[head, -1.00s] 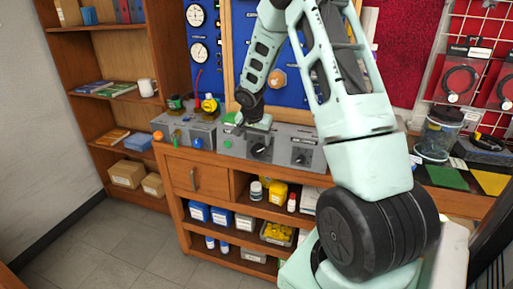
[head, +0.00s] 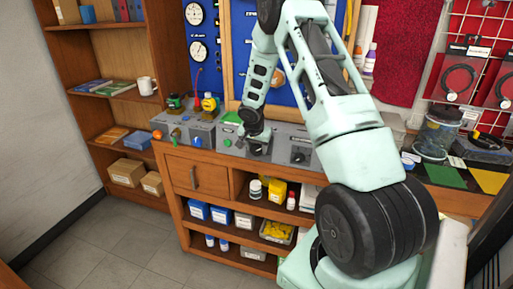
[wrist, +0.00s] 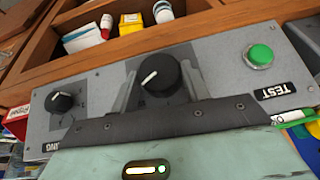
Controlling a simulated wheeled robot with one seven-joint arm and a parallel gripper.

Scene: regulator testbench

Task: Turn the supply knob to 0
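A grey control panel (wrist: 222,80) fills the wrist view. It carries a large black knob (wrist: 160,75) with a white pointer mark slanting toward the lower left of that view. A smaller black knob (wrist: 60,102) sits to its left and a green button (wrist: 259,56) to its right. No label reading supply is legible. My gripper (wrist: 158,90) is open, with one grey finger on each side of the large knob; I cannot tell whether they touch it. In the head view my gripper (head: 258,147) is at the bench-top panel, largely hiding that knob.
The panel stands on a wooden bench (head: 215,157) with open shelves of bottles and bins below. A gauge board (head: 200,60) rises behind. Another box with small knobs (head: 195,130) stands left of the panel. A clear jar (head: 435,138) stands at the right.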

